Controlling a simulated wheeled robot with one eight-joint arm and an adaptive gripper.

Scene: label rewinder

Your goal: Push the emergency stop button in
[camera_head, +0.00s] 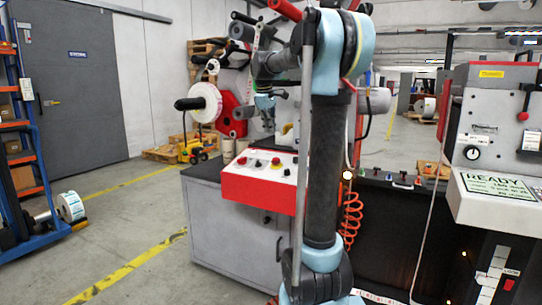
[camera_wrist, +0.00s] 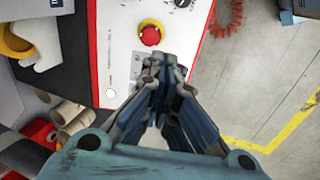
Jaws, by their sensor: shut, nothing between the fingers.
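The emergency stop button is a red mushroom head on a yellow collar (camera_wrist: 150,36), set in the white top of a control panel (camera_wrist: 122,62) in the wrist view. In the head view the red-edged control box (camera_head: 258,193) stands on a grey cabinet, and the red button (camera_head: 276,161) shows small on its top. My gripper (camera_wrist: 164,62) is shut and empty. In the wrist view its fingertips lie just below the button in the picture, apart from it. In the head view my gripper (camera_head: 264,106) hangs above the panel.
A black selector knob (camera_wrist: 182,3) sits near the button. Cardboard cores (camera_wrist: 68,112) stand beside the panel. A red coiled hose (camera_head: 351,214) hangs by the cabinet (camera_head: 232,235). Open floor (camera_head: 130,235) lies at left.

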